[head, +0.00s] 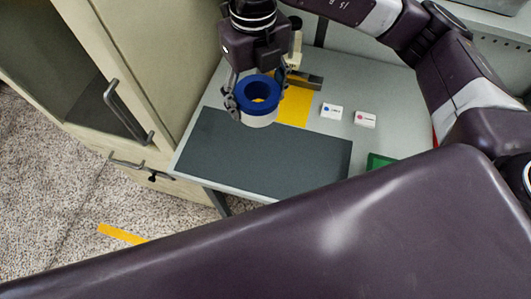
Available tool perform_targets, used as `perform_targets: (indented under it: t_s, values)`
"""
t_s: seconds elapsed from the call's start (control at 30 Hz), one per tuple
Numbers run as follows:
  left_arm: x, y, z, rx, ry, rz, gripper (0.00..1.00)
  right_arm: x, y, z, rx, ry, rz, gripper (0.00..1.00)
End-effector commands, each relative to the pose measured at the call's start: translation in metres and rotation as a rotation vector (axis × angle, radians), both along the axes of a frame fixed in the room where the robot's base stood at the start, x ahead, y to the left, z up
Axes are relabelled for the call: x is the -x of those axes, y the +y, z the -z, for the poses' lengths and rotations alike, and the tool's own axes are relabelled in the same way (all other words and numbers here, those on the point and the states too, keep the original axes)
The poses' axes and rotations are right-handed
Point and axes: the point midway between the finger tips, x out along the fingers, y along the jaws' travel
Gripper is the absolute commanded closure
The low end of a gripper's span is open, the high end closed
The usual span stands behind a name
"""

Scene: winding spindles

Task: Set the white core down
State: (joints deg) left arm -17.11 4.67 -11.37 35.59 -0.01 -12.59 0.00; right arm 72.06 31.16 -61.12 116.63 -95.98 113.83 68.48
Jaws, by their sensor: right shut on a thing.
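My right gripper (257,92) is shut on a short hollow core, its fingers at the left and right sides. The core has a blue top ring (257,86) and a white lower body (259,120); I take it as the white core. My left gripper is not in view.
The light grey table (378,95) carries two small white labelled blocks, one with a blue mark (331,112) and one with a red mark (365,119). A green item (379,161) is partly hidden by my arm.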

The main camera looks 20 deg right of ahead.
Motion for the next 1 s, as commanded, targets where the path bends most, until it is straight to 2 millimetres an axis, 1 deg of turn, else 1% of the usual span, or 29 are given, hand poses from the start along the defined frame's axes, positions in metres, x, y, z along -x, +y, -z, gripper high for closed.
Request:
perform_targets:
  t_s: [0.1, 0.2, 0.37, 0.47, 0.57, 0.67, 1.0]
  values:
    - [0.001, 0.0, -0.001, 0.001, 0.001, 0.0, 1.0, -0.001, 0.006, -0.003, -0.001, 0.0, 0.165, 0.61]
    - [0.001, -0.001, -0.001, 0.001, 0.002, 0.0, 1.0, -0.002, 0.009, -0.005, -0.002, 0.001, 0.276, 0.61]
    - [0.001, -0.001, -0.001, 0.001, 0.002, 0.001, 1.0, -0.002, 0.012, -0.007, -0.001, 0.002, 0.382, 0.61]
    - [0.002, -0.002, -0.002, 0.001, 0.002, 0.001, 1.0, -0.002, 0.013, -0.002, 0.0, 0.005, 0.407, 0.61]
    - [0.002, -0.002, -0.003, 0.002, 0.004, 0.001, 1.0, -0.001, 0.013, 0.011, 0.0, 0.008, 0.412, 0.61]
    - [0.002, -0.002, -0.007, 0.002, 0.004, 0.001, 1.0, 0.0, 0.013, 0.031, 0.001, 0.011, 0.412, 0.61]
    - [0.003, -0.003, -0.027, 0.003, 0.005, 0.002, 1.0, -0.001, 0.012, 0.118, 0.003, 0.007, 0.411, 0.61]
